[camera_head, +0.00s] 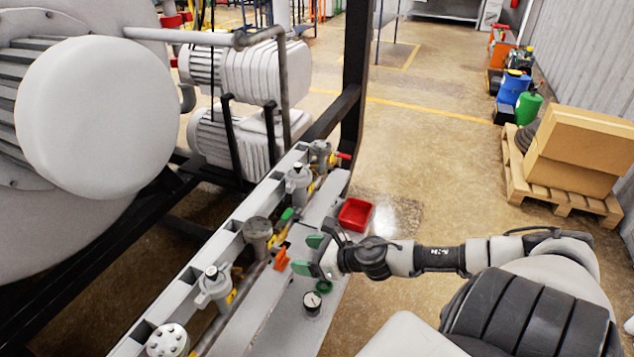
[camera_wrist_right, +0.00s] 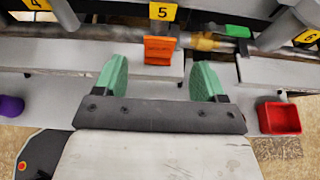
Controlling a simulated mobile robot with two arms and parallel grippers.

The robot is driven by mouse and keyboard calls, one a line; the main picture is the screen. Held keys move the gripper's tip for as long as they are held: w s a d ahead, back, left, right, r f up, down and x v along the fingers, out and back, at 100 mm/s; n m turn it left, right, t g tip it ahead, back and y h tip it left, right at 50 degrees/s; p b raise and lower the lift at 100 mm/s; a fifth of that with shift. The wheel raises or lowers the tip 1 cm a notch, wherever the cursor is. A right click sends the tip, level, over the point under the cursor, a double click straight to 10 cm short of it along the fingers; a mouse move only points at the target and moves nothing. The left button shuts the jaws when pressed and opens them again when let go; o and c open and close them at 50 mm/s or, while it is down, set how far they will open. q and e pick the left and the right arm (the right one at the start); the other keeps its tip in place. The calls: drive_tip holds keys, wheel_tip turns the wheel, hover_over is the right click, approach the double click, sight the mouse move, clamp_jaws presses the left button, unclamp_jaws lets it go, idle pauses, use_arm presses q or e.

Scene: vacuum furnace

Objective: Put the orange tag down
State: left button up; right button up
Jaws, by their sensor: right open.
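The orange tag (camera_head: 281,260) is at the valve row on the grey rail. In the right wrist view the orange tag (camera_wrist_right: 158,52) is below the yellow number 5 label (camera_wrist_right: 163,12), with small lettering on it. My right gripper (camera_head: 306,254) has green fingertips and is beside the tag. In its wrist view the right gripper (camera_wrist_right: 162,76) is open and empty, with the tag ahead of the gap and apart from both fingers. I cannot tell whether the tag hangs or rests on the ledge. My left gripper is not in view.
A red bin (camera_head: 355,214) sits at the bench's right edge. A green tag (camera_head: 287,214) is farther along the rail. Valves (camera_head: 213,285) and pipes line the left side.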

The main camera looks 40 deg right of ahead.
drive_tip(key=shift+v, duration=1.25)
drive_tip(key=s+d+f+m+g+h, duration=0.1)
drive_tip(key=s+d+f+m+h, duration=0.25)
drive_tip(key=f+m, duration=0.55)
drive_tip(key=s+d+f+m+g+h, duration=0.1)
drive_tip(key=s+d+f+m+h, duration=0.3)
drive_tip(key=f+m, duration=0.55)
drive_tip(key=s+a+f+m+g, duration=0.1)
drive_tip(key=s+f+m+g, duration=0.1)
drive_tip(key=s+f+m, duration=0.35)
drive_tip(key=s+a+f+m+g, duration=0.1)
drive_tip(key=s+f+m, duration=0.15)
drive_tip(key=f, duration=0.65)
drive_tip(key=s+a+f+m+g+y, duration=0.1)
drive_tip(key=s+a+f+m+g, duration=0.2)
drive_tip(key=s+a, duration=0.6)
drive_tip(key=s+a+f+m+g+y, duration=0.1)
drive_tip(key=s+a+f+m+g, duration=0.2)
drive_tip(key=s+a+f+m, duration=0.5)
drive_tip(key=shift+s+a+f+g, duration=0.3)
drive_tip(key=shift+s+a+f, duration=0.3)
drive_tip(key=shift+s+a, duration=0.35)
drive_tip(key=shift+d+m+y, duration=0.1)
drive_tip(key=shift+m+y, duration=0.15)
